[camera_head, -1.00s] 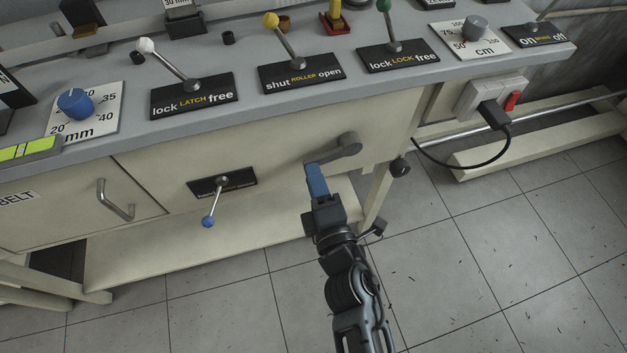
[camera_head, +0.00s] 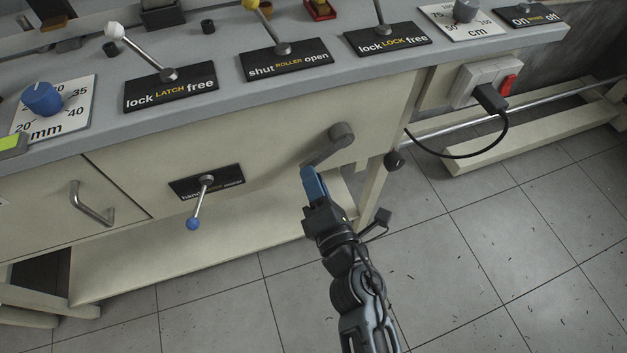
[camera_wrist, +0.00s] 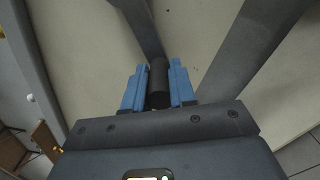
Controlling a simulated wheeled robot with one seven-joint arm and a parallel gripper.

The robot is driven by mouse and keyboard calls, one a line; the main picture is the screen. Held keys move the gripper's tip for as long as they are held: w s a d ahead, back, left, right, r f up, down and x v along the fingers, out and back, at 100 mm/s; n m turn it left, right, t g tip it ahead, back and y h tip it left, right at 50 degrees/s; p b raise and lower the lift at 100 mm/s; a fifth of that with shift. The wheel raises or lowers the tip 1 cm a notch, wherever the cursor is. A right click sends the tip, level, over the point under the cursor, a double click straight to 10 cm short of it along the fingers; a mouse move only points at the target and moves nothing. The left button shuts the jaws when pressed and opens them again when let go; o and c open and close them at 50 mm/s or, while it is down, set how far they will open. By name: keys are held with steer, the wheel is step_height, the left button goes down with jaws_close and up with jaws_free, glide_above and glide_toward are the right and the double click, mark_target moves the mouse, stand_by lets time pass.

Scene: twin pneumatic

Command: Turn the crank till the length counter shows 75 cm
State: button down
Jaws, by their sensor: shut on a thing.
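The crank (camera_head: 328,148) is a grey arm on the cream front panel of the bench. Its hub is at the upper right and its arm slopes down to the left. My gripper (camera_head: 312,182) has blue fingers and is shut on the handle at the crank's free end. In the wrist view the dark cylindrical crank handle (camera_wrist: 158,84) sits between the two blue fingers (camera_wrist: 158,90). A grey knob on a cm dial (camera_head: 465,12) stands at the top right of the bench.
A small lever with a blue ball (camera_head: 193,223) hangs on the panel left of the crank. Levers for latch (camera_head: 168,75), roller (camera_head: 282,47) and lock (camera_head: 384,30) stand on the bench top. A black cable (camera_head: 470,155) loops at the right. The tiled floor is open in front.

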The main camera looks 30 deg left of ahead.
steer(key=c, duration=0.9)
jaws_free()
steer(key=shift+p+v, duration=0.45)
steer(key=shift+v, duration=3.5)
steer(key=s+d+r+m+t+h+p, duration=0.1)
steer(key=s+d+r+m+h, duration=0.1)
steer(key=s+d+m, duration=0.4)
steer(key=s+d+r+m+t+h+p, duration=0.2)
steer(key=d+m, duration=0.3)
steer(key=d, duration=0.3)
steer(key=s+d+r+m+t+h+p, duration=0.1)
steer(key=s+d+r+m+h, duration=0.2)
steer(key=d+m, duration=0.25)
steer(key=s+d+r+m+h+p, duration=0.1)
steer(key=s+d+r+m+h, duration=0.1)
steer(key=s+d+r+m, duration=0.2)
steer(key=s+d+r+m+h+p, duration=0.1)
steer(key=s+d+r+m+h, duration=0.1)
steer(key=s+d+r+m, duration=0.2)
steer(key=s+d+r+m+h+p, duration=0.1)
steer(key=s+d+r+m+h, duration=0.1)
steer(key=s+d+r+m, duration=0.3)
steer(key=shift+s+d+r+m+g+h, duration=0.1)
steer(key=shift+s+r+m+g+h, duration=0.1)
steer(key=shift+r+m, duration=0.5)
steer(key=shift+s+r+m+g+h, duration=0.1)
steer(key=shift+r+m+g+h, duration=0.15)
steer(key=shift+m, duration=0.7)
